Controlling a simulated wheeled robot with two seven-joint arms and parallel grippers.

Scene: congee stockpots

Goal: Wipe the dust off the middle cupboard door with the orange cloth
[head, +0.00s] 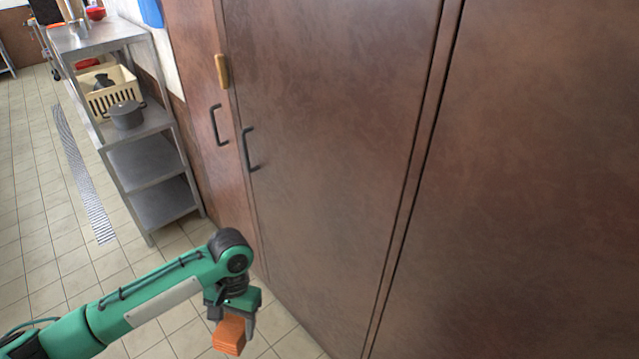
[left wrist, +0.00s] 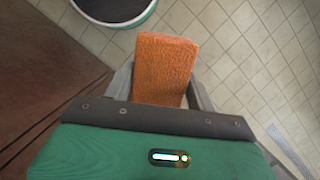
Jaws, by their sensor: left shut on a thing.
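The orange cloth (head: 229,337) is a folded block held in my left gripper (head: 236,318), low in front of the cupboard. In the left wrist view the cloth (left wrist: 165,68) sits between the two fingers of the gripper (left wrist: 160,85), which is shut on it. The middle cupboard door (head: 325,120) is a tall brown panel with a dark handle (head: 249,150) at its left edge. Pale, hazy patches show on its surface. The cloth is apart from the door, to its lower left. My right gripper is in neither view.
A narrower left door (head: 195,60) and a wide right panel (head: 540,180) flank the middle door. A small yellow-brown block (head: 221,71) sits near the doors' edge. A metal shelf (head: 150,160) holds a crate (head: 108,92) and a grey pot (head: 126,115). Tiled floor (head: 40,200) is clear at left.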

